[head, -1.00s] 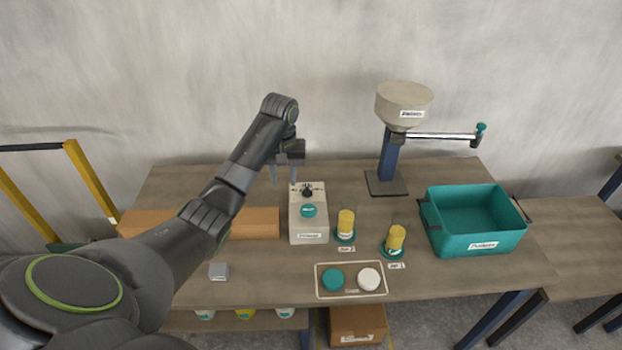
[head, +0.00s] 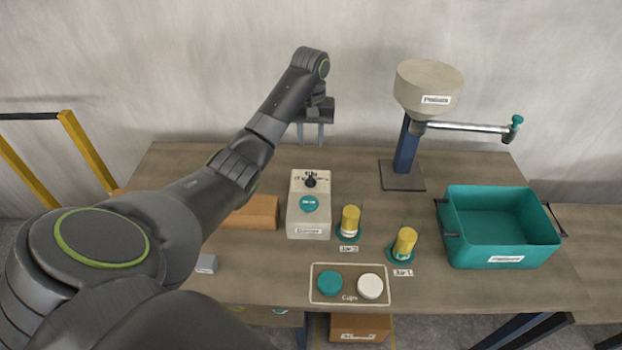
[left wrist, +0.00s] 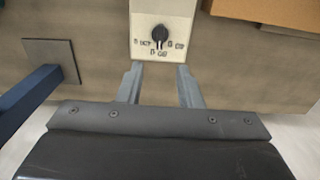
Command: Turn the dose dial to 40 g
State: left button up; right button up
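The dose dial is a small black knob (head: 310,180) on the sloped top of a white dispenser box (head: 308,226), with dark markings around it too small to read surely. A teal round button (head: 309,203) sits in front of it. In the left wrist view the black knob (left wrist: 160,33) is just beyond the fingertips. My left gripper (head: 310,143) is open and empty, pointing down behind the box. In the left wrist view its two fingers (left wrist: 160,72) are apart, with the knob roughly centred between them and not touched. My right gripper is not in view.
A hopper (head: 428,88) on a blue post stands right of the box. Two yellow-topped containers (head: 350,218) (head: 404,241) stand nearby. A caps tray (head: 349,297) lies in front, a teal bin (head: 501,225) at right. A cardboard box (head: 258,211) is left of the dispenser.

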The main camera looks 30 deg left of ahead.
aim_at(310, 176)
pick_arm(q)
notch_tip(310, 176, down, 13)
jog(key=shift+r, duration=0.1)
dwell(0.3)
grip_shut()
